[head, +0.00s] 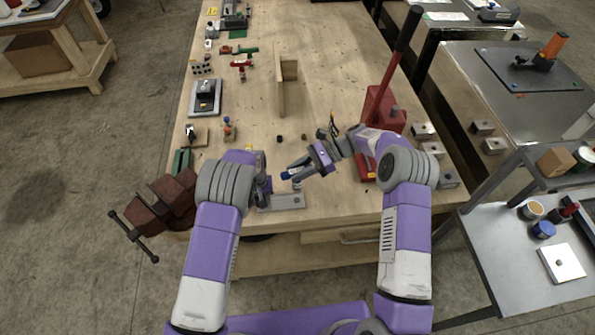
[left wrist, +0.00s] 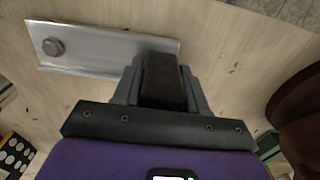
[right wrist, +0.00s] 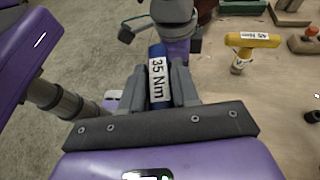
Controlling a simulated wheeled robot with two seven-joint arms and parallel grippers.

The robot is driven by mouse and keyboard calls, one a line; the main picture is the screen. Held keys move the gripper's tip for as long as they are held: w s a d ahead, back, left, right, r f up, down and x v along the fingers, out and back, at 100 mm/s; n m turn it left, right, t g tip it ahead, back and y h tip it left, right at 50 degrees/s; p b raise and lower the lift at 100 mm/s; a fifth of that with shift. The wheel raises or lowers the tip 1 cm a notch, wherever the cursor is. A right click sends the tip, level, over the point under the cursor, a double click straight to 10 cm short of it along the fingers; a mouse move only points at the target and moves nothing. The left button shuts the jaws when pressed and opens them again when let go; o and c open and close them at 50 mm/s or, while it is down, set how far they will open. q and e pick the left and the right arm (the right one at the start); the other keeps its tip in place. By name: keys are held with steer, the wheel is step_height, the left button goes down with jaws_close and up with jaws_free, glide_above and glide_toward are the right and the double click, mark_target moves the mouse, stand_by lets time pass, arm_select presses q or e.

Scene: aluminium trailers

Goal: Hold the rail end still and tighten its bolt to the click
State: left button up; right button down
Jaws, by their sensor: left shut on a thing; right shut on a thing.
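The aluminium rail end (head: 287,202) lies on the bench near its front edge. In the left wrist view the rail (left wrist: 110,52) is a flat silver bar with a hex bolt (left wrist: 53,47) near its far end. My left gripper (head: 264,188) is shut at the rail's left end; a dark piece shows between its fingers (left wrist: 163,82). My right gripper (head: 298,171) is shut on a blue-handled tool (head: 288,176), above and apart from the rail. The handle (right wrist: 157,75) is labelled 35 Nm. The tool's working end is not clearly visible.
A yellow-handled tool (right wrist: 253,40) labelled 45 Nm stands on the bench. A rust-red vise (head: 160,205) is at the front left. A red lever press (head: 380,115) stands right of my right gripper. An upright wooden piece (head: 283,88) is further back. The bench's back middle is clear.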

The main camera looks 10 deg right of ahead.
mark_target(300, 185)
steer(key=shift+f, duration=3.25)
steer(key=m+t, duration=0.2)
steer(key=t, duration=0.1)
steer(key=shift+s+m, duration=0.1)
steer(key=shift+m, duration=0.3)
steer(key=m+t, duration=0.3)
steer(key=t, duration=0.1)
steer(key=shift+s, duration=0.1)
steer(key=m+t+h, duration=0.1)
steer(key=m+t, duration=0.1)
steer(key=m+t+h, duration=0.2)
steer(key=m+t, duration=0.1)
steer(key=shift+a, duration=0.2)
steer(key=shift+m+t+h, duration=0.6)
steer(key=shift+m, duration=0.2)
steer(key=shift+d, duration=0.15)
